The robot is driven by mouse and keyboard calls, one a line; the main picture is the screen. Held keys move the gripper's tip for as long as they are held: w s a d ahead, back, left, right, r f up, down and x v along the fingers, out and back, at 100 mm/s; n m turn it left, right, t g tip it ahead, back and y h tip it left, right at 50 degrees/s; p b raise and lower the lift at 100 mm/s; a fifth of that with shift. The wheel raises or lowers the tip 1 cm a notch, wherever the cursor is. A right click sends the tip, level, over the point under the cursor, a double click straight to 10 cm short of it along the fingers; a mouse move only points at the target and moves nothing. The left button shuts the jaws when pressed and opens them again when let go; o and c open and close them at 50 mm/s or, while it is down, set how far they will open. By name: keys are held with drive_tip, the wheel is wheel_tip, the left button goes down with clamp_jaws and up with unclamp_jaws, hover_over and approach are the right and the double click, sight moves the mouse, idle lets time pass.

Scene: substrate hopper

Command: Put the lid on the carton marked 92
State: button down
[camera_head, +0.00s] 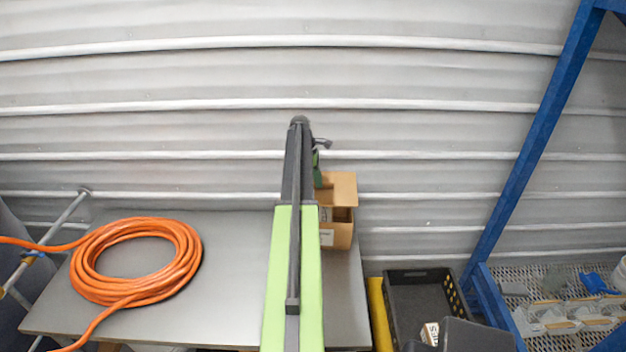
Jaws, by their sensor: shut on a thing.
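A brown cardboard carton (337,235) stands on the grey table's right part, just right of my arm. An upright brown panel (341,187) shows at its back, and its top looks open. A white label is on its front, but I cannot read a number. My gripper (320,146) shows only in part beyond the arm's far end, above and behind the carton in the picture. A narrow dark green thing (317,170) hangs just below it and seems to be held. My arm hides most of it, so I cannot tell whether it is the lid.
A coiled orange hose (137,262) lies on the left of the grey table (235,260). A black crate (418,275) with a small printed box (430,333) stands right of the table, beside a yellow object (379,315). A blue frame (530,150) and mesh shelf (545,280) are at right.

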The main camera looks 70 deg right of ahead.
sight(315, 188)
drive_tip(key=shift+w+f+b, duration=0.2)
drive_tip(key=shift+f+b, duration=0.1)
drive_tip(key=shift+f, duration=0.2)
wheel_tip(315, 188, down, 6)
drive_tip(key=b, duration=0.6)
drive_tip(key=shift+a, duration=0.1)
drive_tip(key=shift+f+b, duration=0.25)
drive_tip(key=shift+b, duration=0.05)
drive_tip(key=shift+f, duration=0.2)
idle(0.4)
drive_tip(key=shift+f+b, duration=0.15)
drive_tip(key=shift+b, duration=0.2)
drive_tip(key=c, duration=1.3)
unclamp_jaws()
drive_tip(key=shift+c, duration=0.2)
